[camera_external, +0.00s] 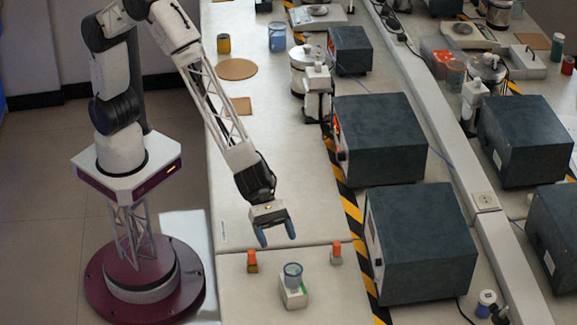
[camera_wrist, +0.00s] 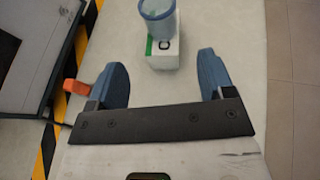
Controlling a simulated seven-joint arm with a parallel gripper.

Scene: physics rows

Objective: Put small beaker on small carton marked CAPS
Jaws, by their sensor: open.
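The small beaker (camera_external: 293,270), clear with a blue tint, stands upright on top of a small white carton (camera_external: 294,296) near the front of the bench. In the wrist view the beaker (camera_wrist: 158,22) shows at the top edge, partly cut off, over the carton (camera_wrist: 163,57). The carton has a green edge and a dark mark; I cannot read the word CAPS. My gripper (camera_external: 277,241) is open and empty, above and behind the beaker and apart from it. In the wrist view its two blue fingers (camera_wrist: 161,60) are spread wide, with the carton beyond them.
Two small orange-topped items (camera_external: 252,261) (camera_external: 336,253) stand on either side of the carton. A large dark box (camera_external: 420,242) stands to the right, past the yellow-black tape. A larger blue beaker (camera_external: 277,38) stands far back. Bench around the carton is mostly clear.

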